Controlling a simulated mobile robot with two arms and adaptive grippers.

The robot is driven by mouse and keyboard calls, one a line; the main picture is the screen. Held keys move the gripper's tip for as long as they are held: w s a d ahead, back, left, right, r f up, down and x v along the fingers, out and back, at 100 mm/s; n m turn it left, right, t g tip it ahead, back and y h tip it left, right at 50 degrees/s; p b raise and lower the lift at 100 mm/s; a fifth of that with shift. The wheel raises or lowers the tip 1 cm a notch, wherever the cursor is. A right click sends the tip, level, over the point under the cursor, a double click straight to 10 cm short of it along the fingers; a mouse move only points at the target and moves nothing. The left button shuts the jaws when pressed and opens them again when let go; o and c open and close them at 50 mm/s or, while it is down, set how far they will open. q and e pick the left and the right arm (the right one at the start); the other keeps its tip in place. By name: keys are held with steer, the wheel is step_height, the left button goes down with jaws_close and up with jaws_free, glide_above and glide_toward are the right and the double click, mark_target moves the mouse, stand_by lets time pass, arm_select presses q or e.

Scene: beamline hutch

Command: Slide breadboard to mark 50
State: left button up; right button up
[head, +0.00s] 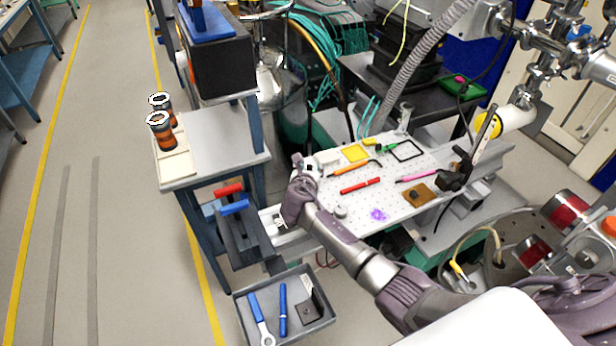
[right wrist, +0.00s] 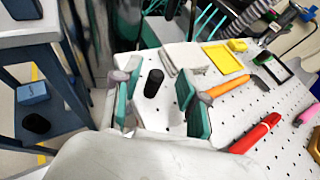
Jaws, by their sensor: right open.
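The breadboard (head: 400,198) is a white plate with rows of holes, lying on the bench in the head view; part of it also shows in the right wrist view (right wrist: 228,108). My right gripper (head: 306,164) is over its left end. In the right wrist view, the green-padded fingers (right wrist: 158,104) are spread, with an upright black knob (right wrist: 154,83) between them; I cannot tell whether they touch it. A pale rail (head: 287,241) shows below the breadboard's left edge. No mark 50 can be read. My left gripper is not in view.
On the breadboard lie a red marker (head: 360,185), an orange-handled tool (head: 352,169), a yellow tray (head: 355,153) and a pink pen (head: 418,177). A grey tool tray (head: 246,318) stands below left. A side table (head: 220,160) is left of my gripper.

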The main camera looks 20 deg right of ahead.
steer(key=v, duration=1)
steer(key=shift+s+r, duration=0.2)
steer(key=shift+s, duration=0.05)
